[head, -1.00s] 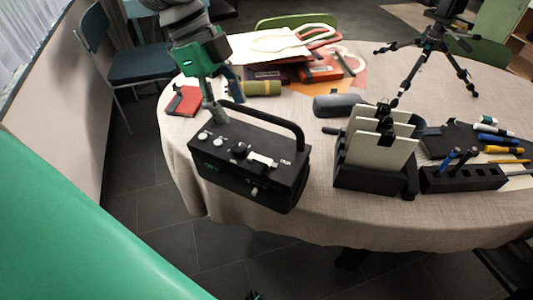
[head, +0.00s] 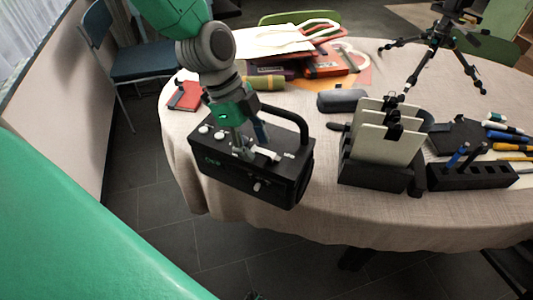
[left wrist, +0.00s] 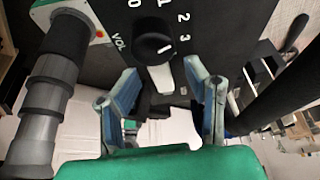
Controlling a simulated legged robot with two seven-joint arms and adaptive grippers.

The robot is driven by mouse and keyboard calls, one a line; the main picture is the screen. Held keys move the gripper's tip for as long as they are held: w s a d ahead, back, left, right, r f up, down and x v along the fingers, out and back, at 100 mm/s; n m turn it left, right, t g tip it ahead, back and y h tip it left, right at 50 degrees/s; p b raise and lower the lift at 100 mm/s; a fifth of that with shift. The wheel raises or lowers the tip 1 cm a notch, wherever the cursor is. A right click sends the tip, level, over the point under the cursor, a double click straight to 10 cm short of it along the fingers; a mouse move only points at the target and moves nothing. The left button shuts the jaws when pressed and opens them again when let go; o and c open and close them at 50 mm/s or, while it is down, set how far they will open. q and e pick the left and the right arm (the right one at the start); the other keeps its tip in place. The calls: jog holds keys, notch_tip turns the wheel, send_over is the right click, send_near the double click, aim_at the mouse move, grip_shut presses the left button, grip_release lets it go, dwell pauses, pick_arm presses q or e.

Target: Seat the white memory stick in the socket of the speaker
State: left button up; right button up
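The black speaker (head: 240,182) with its carrying handle (head: 295,120) stands at the near left of the table. The white memory stick (head: 267,154) lies along its top, partly covered by my left gripper (head: 250,150). In the left wrist view, a white piece that looks like the stick (left wrist: 166,76) shows beside the round volume knob (left wrist: 152,47). The blue fingers of my left gripper (left wrist: 160,80) are spread on either side of it, apart from it in the picture. I cannot make out the socket. My right gripper is not in view.
Right of the speaker stand a black rack with upright pale panels (head: 380,140) and a pen holder (head: 470,176). A grey case (head: 342,100), books and a small tripod (head: 435,45) are farther back. The handle arches close beside my left gripper.

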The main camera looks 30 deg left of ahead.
pick_arm(q)
jog(key=shift+a, duration=0.3)
jog(key=shift+a+f, duration=0.1)
jog(key=shift+a, duration=0.05)
jog(key=c, duration=0.8)
jog(key=shift+s, duration=0.1)
jog(key=shift+c, duration=0.6)
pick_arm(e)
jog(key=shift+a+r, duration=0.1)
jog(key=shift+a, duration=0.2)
